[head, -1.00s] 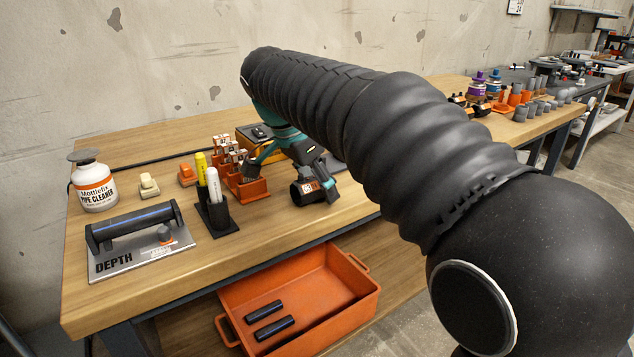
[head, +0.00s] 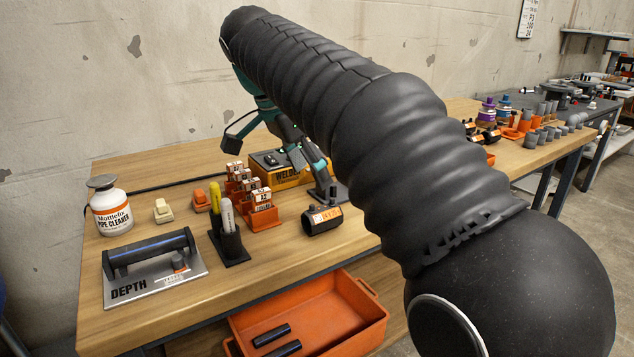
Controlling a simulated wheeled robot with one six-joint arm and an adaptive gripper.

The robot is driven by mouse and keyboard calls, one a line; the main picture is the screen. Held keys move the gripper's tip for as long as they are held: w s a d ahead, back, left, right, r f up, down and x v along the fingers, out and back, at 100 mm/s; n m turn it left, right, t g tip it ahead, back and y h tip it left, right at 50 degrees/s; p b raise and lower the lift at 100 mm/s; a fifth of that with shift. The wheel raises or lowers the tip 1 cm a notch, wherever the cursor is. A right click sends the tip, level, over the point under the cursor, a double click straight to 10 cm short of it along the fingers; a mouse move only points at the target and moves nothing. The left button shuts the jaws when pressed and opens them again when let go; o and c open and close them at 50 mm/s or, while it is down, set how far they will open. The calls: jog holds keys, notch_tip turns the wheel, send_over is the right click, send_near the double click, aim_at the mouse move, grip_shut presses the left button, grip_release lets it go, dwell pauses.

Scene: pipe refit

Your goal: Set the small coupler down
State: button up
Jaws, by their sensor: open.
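A short black coupler (head: 322,220) with an orange and white label lies on its side on the wooden bench (head: 280,245), near the front edge. I cannot read its label well enough to tell its size. My gripper (head: 265,152), teal with dark fingers, is open above the back of the bench, up and left of the coupler and apart from it. No object shows between its fingers. My arm hides part of the bench behind and to the right.
A yellow welder box (head: 285,180) and orange label holders (head: 262,216) stand close behind and left of the coupler. A marker stand (head: 231,246), depth gauge (head: 155,265) and cleaner bottle (head: 110,208) are further left. An orange bin (head: 365,300) sits below the front edge.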

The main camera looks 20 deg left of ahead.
jog(key=shift+s+a+r, duration=0.15)
jog(key=shift+r, duration=0.4)
jog(key=shift+d, duration=0.4)
jog(key=s+d+f+n+y, duration=0.1)
jog(key=s+d+f+n, duration=0.1)
jog(key=d, duration=0.8)
jog(key=s+d+f+n+y, duration=0.1)
jog(key=s+d+f+n, duration=0.1)
jog(key=d, duration=0.8)
jog(key=s+d+f+n+t+y, duration=0.1)
jog(key=s+d+f+n, duration=0.3)
jog(key=s+d+f, duration=0.9)
notch_tip(320, 180, down, 3)
jog(key=shift+s+d+f+t, duration=0.15)
jog(key=shift+s+d+t, duration=0.05)
jog(key=shift+s+t, duration=0.35)
